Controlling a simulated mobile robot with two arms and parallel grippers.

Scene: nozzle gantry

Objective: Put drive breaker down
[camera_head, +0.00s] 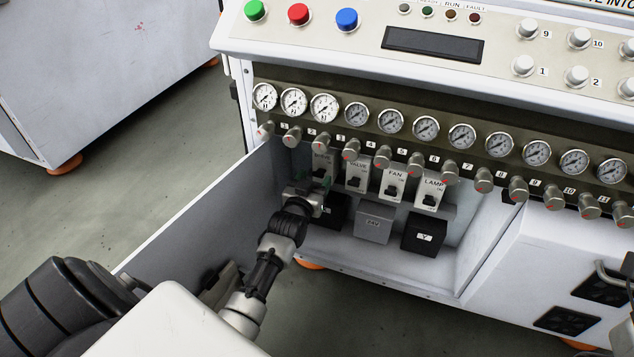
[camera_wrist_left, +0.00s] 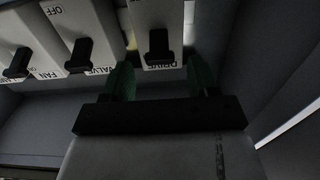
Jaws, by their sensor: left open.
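The drive breaker (camera_wrist_left: 158,45) is a white switch with a black lever, its label upside down in the left wrist view. In the head view the drive breaker (camera_head: 322,160) is leftmost in the row, its lower part hidden by my gripper. My left gripper (camera_wrist_left: 162,78) is open, its green fingers either side of the breaker's label end. Nothing is between the fingers, and the lever appears beyond the fingertips. In the head view my left gripper (camera_head: 325,186) reaches into the cabinet just in front of this breaker. I cannot tell whether it touches it.
The valve (camera_head: 357,174), fan (camera_head: 392,183) and lamp (camera_head: 430,190) breakers stand to the right. A row of knobs (camera_head: 383,157) and gauges (camera_head: 390,121) runs above. Boxes (camera_head: 374,223) sit below. The cabinet's grey side panel (camera_head: 215,215) is close on the left.

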